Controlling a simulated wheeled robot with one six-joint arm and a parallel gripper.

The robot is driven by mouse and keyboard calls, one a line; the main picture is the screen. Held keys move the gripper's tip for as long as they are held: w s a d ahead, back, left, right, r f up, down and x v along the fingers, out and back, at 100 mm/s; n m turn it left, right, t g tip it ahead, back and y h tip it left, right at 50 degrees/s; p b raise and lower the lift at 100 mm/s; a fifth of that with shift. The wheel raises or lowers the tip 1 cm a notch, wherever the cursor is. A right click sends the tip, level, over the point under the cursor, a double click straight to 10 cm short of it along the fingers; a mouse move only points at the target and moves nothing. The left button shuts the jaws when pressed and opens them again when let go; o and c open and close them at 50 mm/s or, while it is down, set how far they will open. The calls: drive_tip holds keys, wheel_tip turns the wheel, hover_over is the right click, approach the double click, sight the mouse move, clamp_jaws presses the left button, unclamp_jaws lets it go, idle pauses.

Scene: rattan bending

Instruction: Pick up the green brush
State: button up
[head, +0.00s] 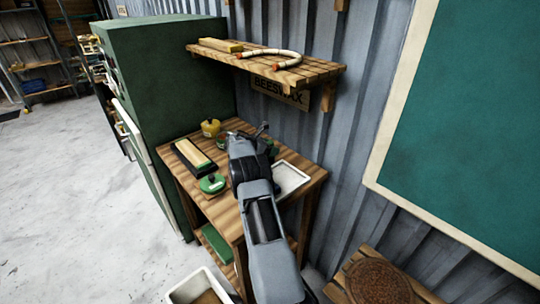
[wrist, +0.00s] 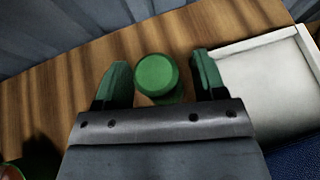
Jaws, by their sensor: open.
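In the wrist view, a green round-topped piece (wrist: 156,75), which looks like the end of the green brush, stands on the wooden bench between the two fingers of my gripper (wrist: 157,72). The fingers are spread, with a gap on each side of it. The lower part is hidden behind the gripper body. In the head view my arm reaches over the bench and hides most of this spot. A round green object with a knob (head: 212,184) lies near the bench's front left edge.
A white tray (head: 290,177) is close to the right of my gripper. A slatted shelf (head: 318,72) overhangs the back, by the corrugated wall.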

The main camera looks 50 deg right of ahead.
drive_tip(key=c, duration=1)
drive_tip(key=shift+c, duration=0.2)
drive_tip(key=shift+r, duration=0.1)
